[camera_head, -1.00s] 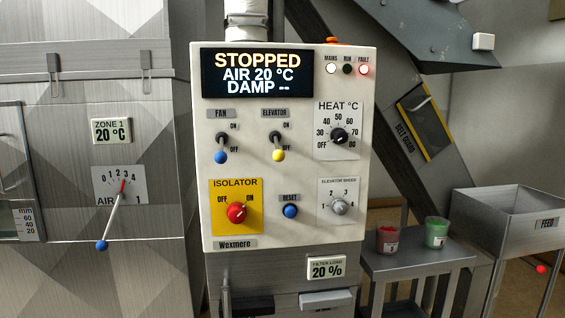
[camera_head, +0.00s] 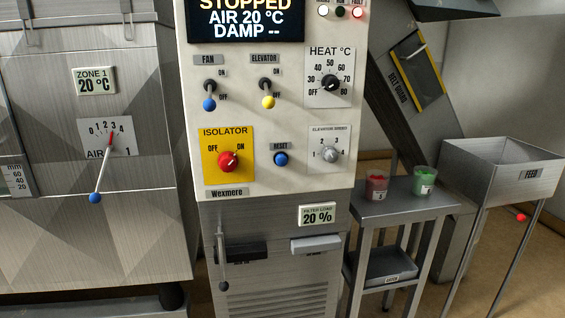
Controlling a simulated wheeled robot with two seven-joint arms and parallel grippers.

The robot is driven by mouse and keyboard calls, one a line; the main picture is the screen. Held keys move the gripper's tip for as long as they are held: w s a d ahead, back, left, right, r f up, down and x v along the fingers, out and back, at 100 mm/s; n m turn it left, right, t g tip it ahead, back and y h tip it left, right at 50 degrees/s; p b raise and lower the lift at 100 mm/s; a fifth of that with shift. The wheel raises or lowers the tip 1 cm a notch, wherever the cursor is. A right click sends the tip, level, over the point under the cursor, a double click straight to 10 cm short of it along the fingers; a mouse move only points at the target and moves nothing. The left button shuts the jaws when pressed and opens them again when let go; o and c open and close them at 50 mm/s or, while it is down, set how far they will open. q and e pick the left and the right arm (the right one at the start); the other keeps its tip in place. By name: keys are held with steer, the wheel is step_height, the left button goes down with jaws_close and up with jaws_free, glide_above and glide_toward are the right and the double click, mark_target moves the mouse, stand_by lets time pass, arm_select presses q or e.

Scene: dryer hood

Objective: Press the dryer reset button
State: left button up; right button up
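The blue reset button (camera_head: 281,159) sits on the white control panel (camera_head: 215,110), under a RESET label and between the isolator and the elevator speed knob. The red isolator knob (camera_head: 228,162) is on a yellow plate, turned toward ON. The display (camera_head: 246,20) reads STOPPED, AIR 20 °C, DAMP --. The fan switch (camera_head: 209,95) and elevator switch (camera_head: 267,92) both point down to OFF. Neither of my grippers is in view.
A side table (camera_head: 400,205) holds a red and a green cup. A feed hopper (camera_head: 500,165) stands at right. An air lever (camera_head: 97,180) projects at left.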

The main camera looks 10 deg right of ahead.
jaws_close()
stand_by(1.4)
